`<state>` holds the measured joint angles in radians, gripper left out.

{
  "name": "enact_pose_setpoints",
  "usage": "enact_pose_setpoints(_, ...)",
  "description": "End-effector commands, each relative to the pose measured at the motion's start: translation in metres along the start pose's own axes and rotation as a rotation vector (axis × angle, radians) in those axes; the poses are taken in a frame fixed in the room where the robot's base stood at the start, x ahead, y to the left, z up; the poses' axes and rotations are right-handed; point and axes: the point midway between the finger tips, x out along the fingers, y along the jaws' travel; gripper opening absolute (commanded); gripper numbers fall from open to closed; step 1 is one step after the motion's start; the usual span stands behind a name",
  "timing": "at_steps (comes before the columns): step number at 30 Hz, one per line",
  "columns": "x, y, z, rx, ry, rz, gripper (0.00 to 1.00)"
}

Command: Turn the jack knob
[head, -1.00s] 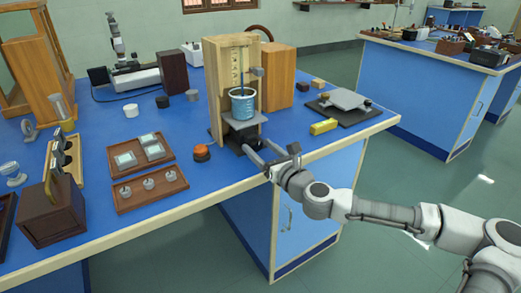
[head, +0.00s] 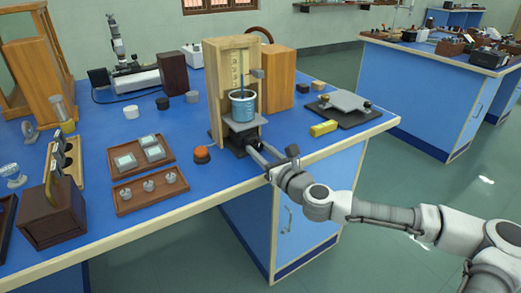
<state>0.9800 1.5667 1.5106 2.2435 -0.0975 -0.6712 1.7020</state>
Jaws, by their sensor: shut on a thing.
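The jack stands on the bench inside a tall wooden stand (head: 217,80). Its grey platform (head: 259,122) carries a blue-and-white beaker (head: 243,108). A thin dark rod hangs from above into the beaker. The jack's dark body (head: 236,139) shows below the platform. My gripper (head: 256,147) reaches in from the front right, its fingers at the front of the jack. It is shut on the jack knob, which is mostly hidden by the fingers.
An orange-topped button (head: 201,153) sits left of the jack. A yellow block (head: 323,128) and a dark plate with a grey top (head: 345,102) lie to the right. Two wooden trays (head: 125,207) are at left. The bench's front edge runs beneath my wrist.

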Motion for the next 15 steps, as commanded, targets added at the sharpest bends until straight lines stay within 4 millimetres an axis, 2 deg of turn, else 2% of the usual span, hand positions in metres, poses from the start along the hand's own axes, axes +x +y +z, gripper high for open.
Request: enact_pose_setpoints(15, 0.0002, 0.0007, 0.0011, -0.396, 0.001, 0.000, 0.00)
